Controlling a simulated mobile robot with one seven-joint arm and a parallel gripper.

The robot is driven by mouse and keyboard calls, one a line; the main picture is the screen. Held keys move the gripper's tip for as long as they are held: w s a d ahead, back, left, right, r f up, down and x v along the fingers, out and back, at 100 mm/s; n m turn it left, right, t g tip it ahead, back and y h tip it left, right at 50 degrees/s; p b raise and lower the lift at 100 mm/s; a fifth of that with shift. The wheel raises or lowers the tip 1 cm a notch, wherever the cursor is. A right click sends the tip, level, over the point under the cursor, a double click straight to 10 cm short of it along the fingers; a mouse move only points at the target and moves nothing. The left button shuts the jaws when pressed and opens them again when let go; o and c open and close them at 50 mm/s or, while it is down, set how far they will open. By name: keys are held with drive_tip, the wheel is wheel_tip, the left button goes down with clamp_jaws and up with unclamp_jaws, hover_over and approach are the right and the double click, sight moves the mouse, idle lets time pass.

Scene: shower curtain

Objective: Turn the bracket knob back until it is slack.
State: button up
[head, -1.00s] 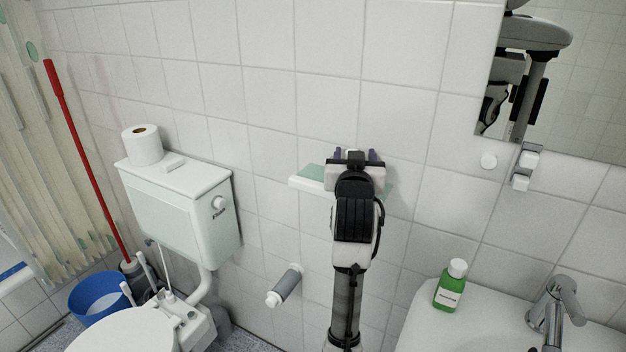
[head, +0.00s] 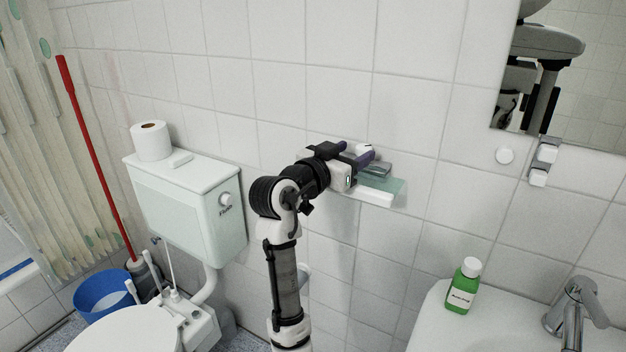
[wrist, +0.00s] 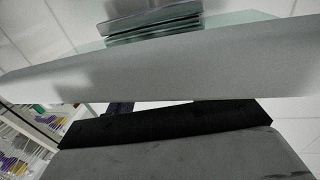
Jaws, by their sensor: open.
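My gripper (head: 358,154) is open, with purple fingers, just above the glass shelf (head: 388,184) on the tiled wall. A small white piece (head: 365,149) shows by the fingertips; I cannot tell whether it is the bracket knob or whether the fingers touch it. A grey metal piece (head: 377,170) is at the shelf, just right of the fingers. In the wrist view a broad pale bar (wrist: 170,65) crosses in front of glass and a grey metal piece (wrist: 155,22). The fingertips are not clear there, and no knob can be made out.
A green bottle (head: 462,290) stands on the sink. The toilet cistern (head: 190,215) is at left. Bare tiles lie between shelf and mirror.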

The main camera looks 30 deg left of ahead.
drive_tip(key=b+v, duration=0.2)
drive_tip(key=v, duration=0.9)
drive_tip(key=shift+s, duration=0.35)
